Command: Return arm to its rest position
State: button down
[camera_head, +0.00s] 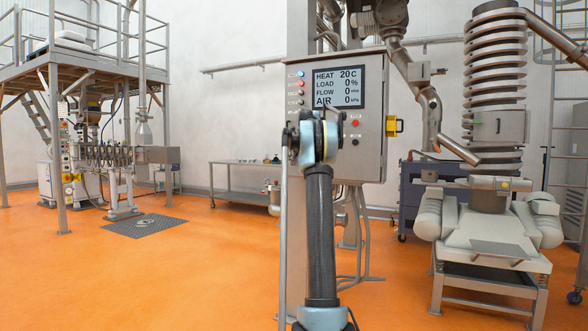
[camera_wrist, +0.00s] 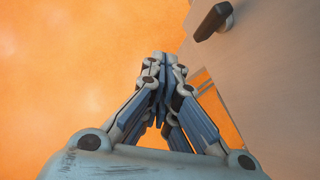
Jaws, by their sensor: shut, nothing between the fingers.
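My gripper (camera_wrist: 160,65) shows in the wrist view with its finger pads together and nothing between them. It points over the orange floor, beside a grey surface at the right. In the head view my arm (camera_head: 320,235) rises upright in front of the control cabinet (camera_head: 374,95), its upper joint overlapping the lower part of the cabinet front. I cannot make out the gripper fingers in the head view. The cabinet display (camera_head: 338,88) reads heat 20 C, load 0 %, flow 0 and air 0 kPa.
A dark handle (camera_wrist: 213,22) sticks out from the grey surface. A yellow rotary switch (camera_head: 393,125) is on the cabinet's right side. A ribbed machine column (camera_head: 495,85) stands at right, a metal table (camera_head: 235,180) behind. Open orange floor (camera_head: 190,270) lies at left.

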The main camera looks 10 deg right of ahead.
jog(key=s+a+f+n+g, duration=0.1)
jog(key=s+a+f+n, duration=0.4)
jog(key=s, duration=0.8)
jog(key=s+a+f+n+g, duration=0.1)
jog(key=s+a+n, duration=0.35)
jog(key=s, duration=0.75)
jog(key=s+a+f+n+g, duration=0.1)
jog(key=s+a+f+n, duration=0.2)
jog(key=s+n, duration=0.75)
jog(key=s+f+n+g, duration=0.1)
jog(key=s+f+n, duration=0.3)
jog(key=s+f, duration=0.6)
jog(key=s+f+n+g+h, duration=0.1)
jog(key=s+f+n, duration=0.4)
jog(key=s+f, duration=0.5)
jog(key=s+a+f+n+g+h, duration=0.1)
jog(key=s+f+n, duration=0.3)
jog(key=s+f, duration=0.6)
jog(key=s, duration=0.9)
jog(key=shift+f+g, duration=0.3)
jog(key=shift+f, duration=0.05)
jog(key=shift+a, duration=0.1)
jog(key=shift+w+f, duration=0.2)
jog(key=shift+w, duration=0.25)
